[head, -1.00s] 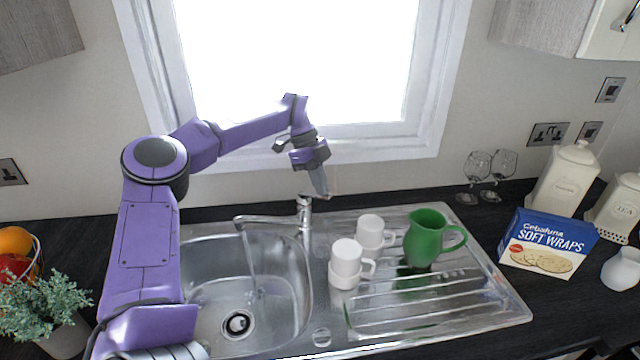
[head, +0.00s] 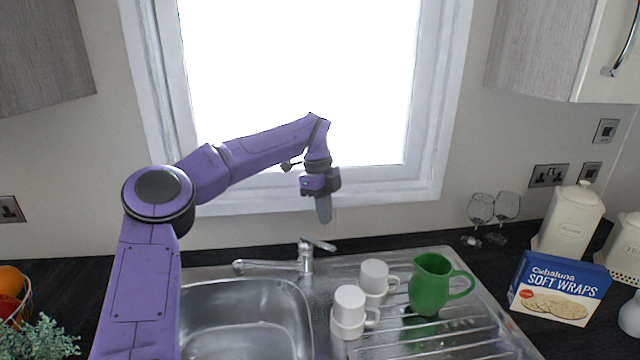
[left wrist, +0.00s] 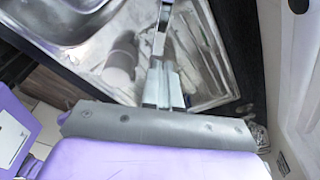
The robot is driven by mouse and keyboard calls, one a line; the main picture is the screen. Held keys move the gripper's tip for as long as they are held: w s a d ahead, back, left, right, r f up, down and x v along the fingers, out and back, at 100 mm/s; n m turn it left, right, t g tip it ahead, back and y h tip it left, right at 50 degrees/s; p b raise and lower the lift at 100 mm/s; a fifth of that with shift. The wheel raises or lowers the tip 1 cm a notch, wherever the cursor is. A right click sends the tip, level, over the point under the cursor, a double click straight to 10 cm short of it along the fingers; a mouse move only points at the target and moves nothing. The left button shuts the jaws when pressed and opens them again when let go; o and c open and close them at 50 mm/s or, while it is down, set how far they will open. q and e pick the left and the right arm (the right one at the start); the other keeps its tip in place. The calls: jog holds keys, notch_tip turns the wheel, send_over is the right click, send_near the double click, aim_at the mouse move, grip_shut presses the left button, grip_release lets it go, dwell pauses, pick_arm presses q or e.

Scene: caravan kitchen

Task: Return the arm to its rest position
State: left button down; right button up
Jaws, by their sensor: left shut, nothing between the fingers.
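My left arm, purple, comes in from the left in the head view and reaches across in front of the window. My left gripper (head: 324,212) points down in front of the window sill, above and behind the tap. It is shut and empty. In the left wrist view its fingers (left wrist: 163,85) show together over the draining board, with nothing held. My right gripper is in neither view.
The tap (head: 303,262) stands behind the sink (head: 240,310). White cups (head: 349,305) and a green jug (head: 430,287) stand on the draining board (head: 470,345). Two glasses (head: 481,210), a wraps box (head: 556,288) and canisters (head: 570,222) are at right. Wall cupboards (head: 550,50) hang above.

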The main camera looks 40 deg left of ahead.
pick_arm(q)
notch_tip(320, 180, up, 8)
jog(key=a, duration=0.1)
jog(key=shift+s+a+f, duration=0.15)
jog(key=shift+a+f, duration=0.05)
jog(key=shift+f, duration=0.05)
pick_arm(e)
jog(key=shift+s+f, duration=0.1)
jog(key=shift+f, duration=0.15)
pick_arm(q)
jog(key=shift+f, duration=0.1)
